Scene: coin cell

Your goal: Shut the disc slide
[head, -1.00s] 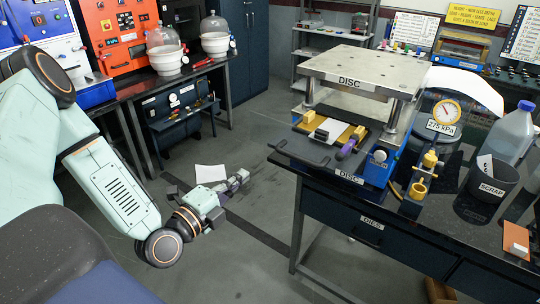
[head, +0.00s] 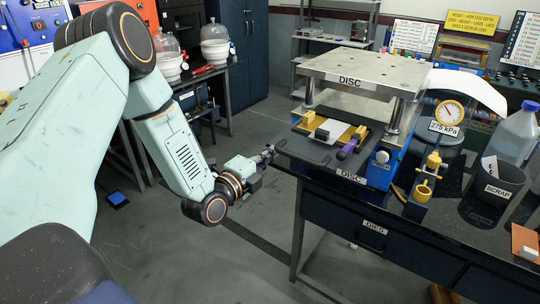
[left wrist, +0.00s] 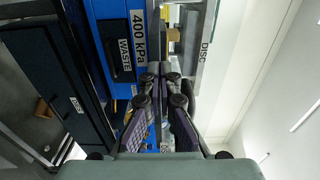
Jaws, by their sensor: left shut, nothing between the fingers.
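The disc slide (head: 305,150) is a dark plate with a bar-like front edge. It sticks out from under the steel top of the press marked DISC (head: 350,82), at the front left of the bench. A pale sheet and a small dark block lie on or by it. My left gripper (head: 268,153) is shut and empty, with its tips close to the left end of the slide's front edge. I cannot tell whether they touch. In the left wrist view the shut fingers (left wrist: 166,72) point toward the press. My right gripper is out of view.
A brass fixture (head: 425,180), a gauge (head: 449,113) and a SCRAP cup (head: 490,185) stand farther right. The bench edge lies just below the slide.

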